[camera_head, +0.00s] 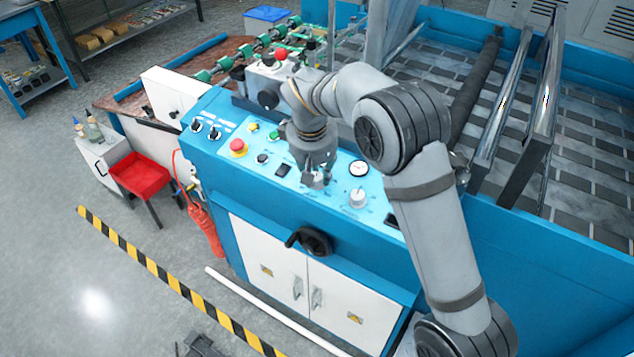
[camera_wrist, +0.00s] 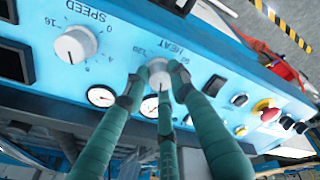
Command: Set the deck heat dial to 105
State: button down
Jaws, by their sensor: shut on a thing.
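The deck heat dial (camera_wrist: 158,68) is a pale round knob on the blue panel (camera_wrist: 225,62), below an upside-down HEAT label in the wrist view. Small scale figures show around it, but I cannot read its setting. My gripper (camera_wrist: 158,84) has its green fingers closed around the knob's sides.
A similar SPEED dial (camera_wrist: 75,43) sits beside the heat dial; it also shows in the head view (camera_head: 358,197). Round gauges (camera_wrist: 102,96), switches and a red emergency button (camera_head: 239,147) share the panel. A black handwheel (camera_head: 316,240) juts out below.

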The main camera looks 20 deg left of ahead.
jog(key=m+b, duration=0.2)
jog(key=m, duration=0.1)
jog(key=shift+a+f+m+b, duration=0.1)
jog(key=shift+f+m+b, duration=0.05)
jog(key=shift+m+b, duration=0.25)
jog(key=m+b, duration=0.2)
jog(key=m, duration=0.1)
jog(key=shift+m+h, duration=0.3)
jog(key=m+b, duration=0.1)
jog(key=m, duration=0.3)
jog(key=shift+a+t, duration=0.1)
jog(key=shift+t, duration=0.2)
jog(key=shift+r+m+h+b, duration=0.2)
jog(key=shift+m+h+b, duration=0.3)
jog(key=shift+m, duration=1.1)
jog(key=c, duration=1.5)
grip_release()
jog(key=shift+o, duration=0.3)
jog(key=v, duration=1.2)
jog(key=shift+d, duration=0.2)
